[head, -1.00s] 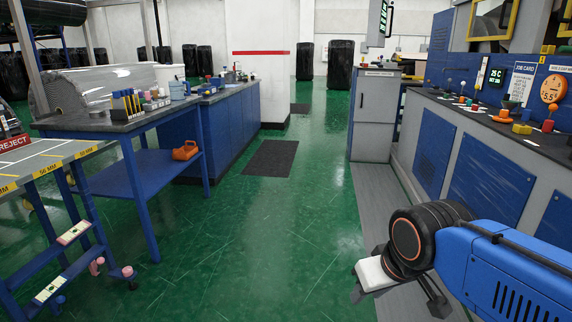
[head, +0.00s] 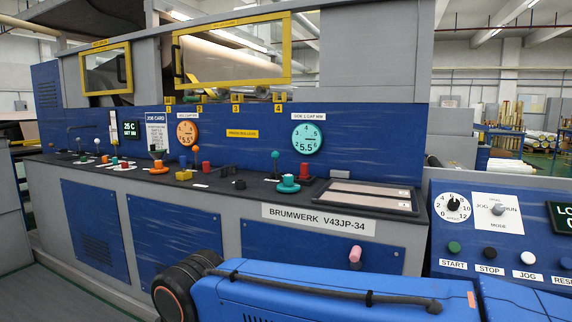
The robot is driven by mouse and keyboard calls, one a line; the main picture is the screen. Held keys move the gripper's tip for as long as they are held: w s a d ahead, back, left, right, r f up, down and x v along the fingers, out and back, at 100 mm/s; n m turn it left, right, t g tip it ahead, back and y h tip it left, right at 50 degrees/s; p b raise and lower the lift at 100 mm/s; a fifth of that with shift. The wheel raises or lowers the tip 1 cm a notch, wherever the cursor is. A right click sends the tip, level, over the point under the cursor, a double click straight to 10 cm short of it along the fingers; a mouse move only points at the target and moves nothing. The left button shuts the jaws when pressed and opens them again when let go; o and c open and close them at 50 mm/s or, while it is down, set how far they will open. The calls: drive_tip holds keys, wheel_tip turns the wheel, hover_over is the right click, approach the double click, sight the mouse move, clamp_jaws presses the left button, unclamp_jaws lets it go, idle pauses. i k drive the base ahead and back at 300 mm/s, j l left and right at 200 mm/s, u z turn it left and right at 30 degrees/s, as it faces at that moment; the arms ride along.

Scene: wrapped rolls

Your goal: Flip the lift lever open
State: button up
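Several levers stand on the dark counter of the blue and grey machine. A lever with a pink grip (head: 355,254) sticks out low on the machine's front panel. I see no readable label that names the lift lever, so I cannot tell which one it is. My blue arm crosses the bottom of the head view in front of the machine. My gripper is out of view.
Gauges, an orange dial (head: 187,133) and a teal dial (head: 308,139), sit on the blue back panel. A control panel with START and STOP buttons (head: 490,253) stands at the right. A recessed tray (head: 365,196) is in the counter.

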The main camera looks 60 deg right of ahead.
sight(206, 164)
drive_tip(key=z, duration=1.3)
